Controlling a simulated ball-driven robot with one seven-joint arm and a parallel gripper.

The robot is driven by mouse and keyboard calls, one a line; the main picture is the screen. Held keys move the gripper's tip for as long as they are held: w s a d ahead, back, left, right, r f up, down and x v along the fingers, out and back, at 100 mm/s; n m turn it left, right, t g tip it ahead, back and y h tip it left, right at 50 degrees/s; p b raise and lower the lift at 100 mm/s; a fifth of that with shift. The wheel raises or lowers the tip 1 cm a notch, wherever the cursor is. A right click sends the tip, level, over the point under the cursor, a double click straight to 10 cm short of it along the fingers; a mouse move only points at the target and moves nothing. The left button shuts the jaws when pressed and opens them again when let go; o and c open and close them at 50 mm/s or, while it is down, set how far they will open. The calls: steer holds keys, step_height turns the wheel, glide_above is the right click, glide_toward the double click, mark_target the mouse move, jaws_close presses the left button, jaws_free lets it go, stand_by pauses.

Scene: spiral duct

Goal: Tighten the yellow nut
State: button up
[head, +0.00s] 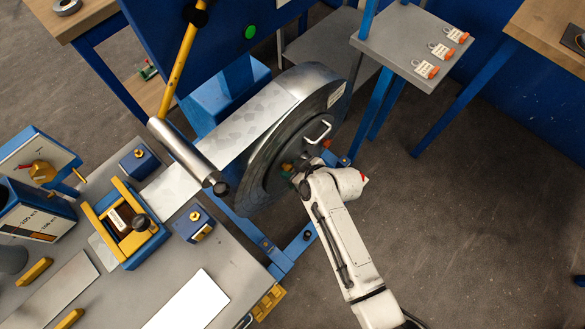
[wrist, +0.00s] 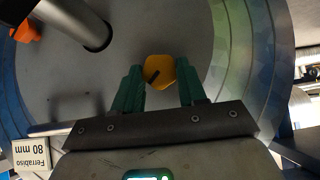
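The yellow nut (wrist: 158,71) shows in the wrist view on the grey face of the round coil reel (wrist: 190,30), with a dark mark across it. My gripper (wrist: 160,80) has its two green fingers on either side of the nut. The fingertips come up close to the nut's sides, and I cannot tell whether they press on it. In the head view my gripper (head: 290,170) is at the hub of the large upright reel (head: 255,178). The nut cannot be made out there, as my arm and wrist cover that area.
A light bar handle (head: 319,132) stands out from the reel face near an orange part (head: 327,143). A metal strip (head: 225,130) runs from the reel to the grey bench (head: 120,300). A shelf (head: 400,40) holds several tagged orange items. Open floor lies at the right.

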steer(key=c, duration=0.6)
steer(key=shift+d, duration=0.1)
steer(key=g+b, duration=0.1)
steer(key=m+y+b, duration=0.1)
steer(key=g+y+b, duration=0.1)
steer(key=shift+w+d+f+m+g, duration=0.15)
steer(key=shift+w+f+m+g, duration=0.15)
steer(key=shift+m, duration=0.1)
steer(key=g+y+b, duration=0.1)
steer(key=b, duration=0.1)
steer(key=m+y+b, duration=0.1)
steer(key=shift+w+d+f+m+g+b, duration=0.1)
steer(key=shift+w+m+g+b, duration=0.05)
steer(key=shift+m+g+b, duration=0.2)
steer(key=m+g+y+b, duration=0.1)
steer(key=b, duration=0.1)
steer(key=m+g+y+b, duration=0.1)
steer(key=y+b, duration=0.1)
steer(key=shift+w+d+f+b, duration=0.1)
steer(key=shift+f+b, duration=0.15)
steer(key=shift+b, duration=0.05)
steer(key=shift+m+g+y+b, duration=0.45)
steer(key=shift+m+y+b, duration=0.6)
steer(key=shift+b, duration=0.45)
